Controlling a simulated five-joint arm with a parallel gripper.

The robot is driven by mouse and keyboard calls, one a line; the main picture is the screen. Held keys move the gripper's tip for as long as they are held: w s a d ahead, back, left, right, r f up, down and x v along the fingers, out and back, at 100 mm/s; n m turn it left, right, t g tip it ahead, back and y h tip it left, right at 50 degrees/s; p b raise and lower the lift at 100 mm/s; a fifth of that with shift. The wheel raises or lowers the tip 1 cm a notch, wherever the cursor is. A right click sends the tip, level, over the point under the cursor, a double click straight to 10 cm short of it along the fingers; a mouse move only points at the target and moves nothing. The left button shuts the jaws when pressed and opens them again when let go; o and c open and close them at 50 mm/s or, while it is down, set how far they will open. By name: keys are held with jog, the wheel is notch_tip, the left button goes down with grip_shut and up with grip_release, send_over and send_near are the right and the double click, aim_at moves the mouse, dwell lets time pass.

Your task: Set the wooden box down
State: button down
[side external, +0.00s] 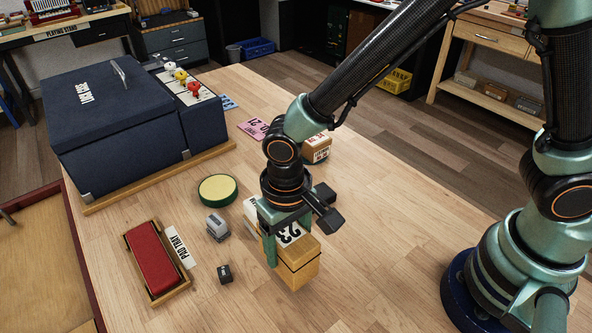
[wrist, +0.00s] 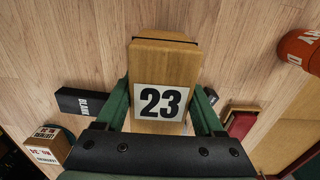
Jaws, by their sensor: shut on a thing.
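The wooden box (side external: 291,263) is a light brown block with a dark band and a white label reading 23. It is held between the fingers of my gripper (side external: 287,240), over the near part of the wooden table (side external: 370,230). In the wrist view the box (wrist: 165,65) lies between the two green fingers (wrist: 162,110), with the label facing the camera. I cannot tell whether its underside touches the table, since the lower edge and contact are unclear.
A red pad in a wooden tray (side external: 155,261), a small grey stamp (side external: 217,227), a small black block (side external: 225,273) and a green-rimmed round tin (side external: 217,189) lie left of the box. A cardboard box (side external: 317,148) stands behind. The table's right part is clear.

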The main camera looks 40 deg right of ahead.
jog(key=shift+f, duration=1.15)
jog(key=shift+f, duration=0.15)
grip_release()
notch_tip(320, 180, up, 11)
jog(key=shift+r, duration=0.1)
jog(key=shift+w+d+r, duration=0.1)
jog(key=shift+r, duration=0.45)
jog(key=d+r+t, duration=0.2)
jog(key=d+r, duration=0.2)
jog(key=d, duration=0.7)
jog(key=d+r+t, duration=0.3)
jog(key=d+r, duration=0.2)
jog(key=d, duration=0.7)
jog(key=shift+w+d+r+t, duration=0.15)
jog(key=shift+d+r+t, duration=0.05)
jog(key=shift+r+t, duration=0.1)
